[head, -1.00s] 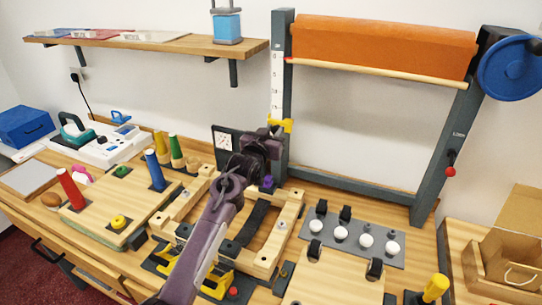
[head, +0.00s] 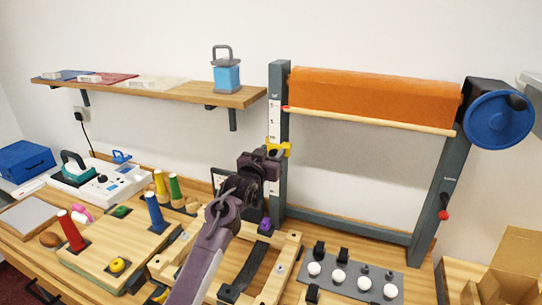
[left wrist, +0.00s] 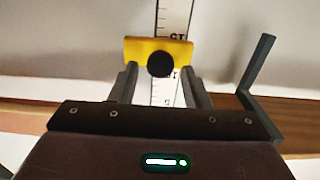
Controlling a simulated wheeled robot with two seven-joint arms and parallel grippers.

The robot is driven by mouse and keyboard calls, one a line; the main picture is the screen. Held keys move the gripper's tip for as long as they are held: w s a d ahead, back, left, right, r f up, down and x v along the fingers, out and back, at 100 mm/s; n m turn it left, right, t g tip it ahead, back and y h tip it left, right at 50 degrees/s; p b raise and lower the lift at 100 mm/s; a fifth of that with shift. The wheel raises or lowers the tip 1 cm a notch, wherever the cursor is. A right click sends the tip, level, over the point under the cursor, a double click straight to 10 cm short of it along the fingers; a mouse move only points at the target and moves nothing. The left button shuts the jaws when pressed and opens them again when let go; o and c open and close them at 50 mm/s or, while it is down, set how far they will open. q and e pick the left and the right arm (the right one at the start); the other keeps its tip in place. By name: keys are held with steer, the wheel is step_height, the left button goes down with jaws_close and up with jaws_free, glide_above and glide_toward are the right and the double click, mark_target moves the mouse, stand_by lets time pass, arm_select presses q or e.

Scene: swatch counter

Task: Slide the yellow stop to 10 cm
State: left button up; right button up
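The yellow stop (head: 286,149) sits on the white scale strip (head: 274,120) of the frame's left post. In the left wrist view the stop (left wrist: 134,50) has a round black knob (left wrist: 160,64), and a mark that looks like 15 shows just beyond it on the scale (left wrist: 175,15). My left gripper (left wrist: 159,68) is open, its fingertips at the stop's near edge, one on each side of the knob with gaps between. Whether the tips touch the yellow body I cannot tell. In the head view my left gripper (head: 272,153) is beside the stop. My right gripper is out of view.
An orange roll (head: 375,97) hangs on the frame, with a blue wheel (head: 498,117) at its right. A shelf (head: 165,93) with a blue lantern (head: 227,77) stands left of the post. Wooden fixtures and pegs crowd the counter below.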

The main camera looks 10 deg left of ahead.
arm_select(q)
steer(key=shift+f, duration=0.2)
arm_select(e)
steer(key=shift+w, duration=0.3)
arm_select(q)
steer(key=shift+f, duration=0.1)
steer(key=shift+s, duration=0.3)
steer(key=s+a+b, duration=0.1)
steer(key=s+b, duration=0.1)
steer(key=s, duration=0.5)
steer(key=shift+a+b, duration=0.25)
steer(key=shift+b, duration=0.15)
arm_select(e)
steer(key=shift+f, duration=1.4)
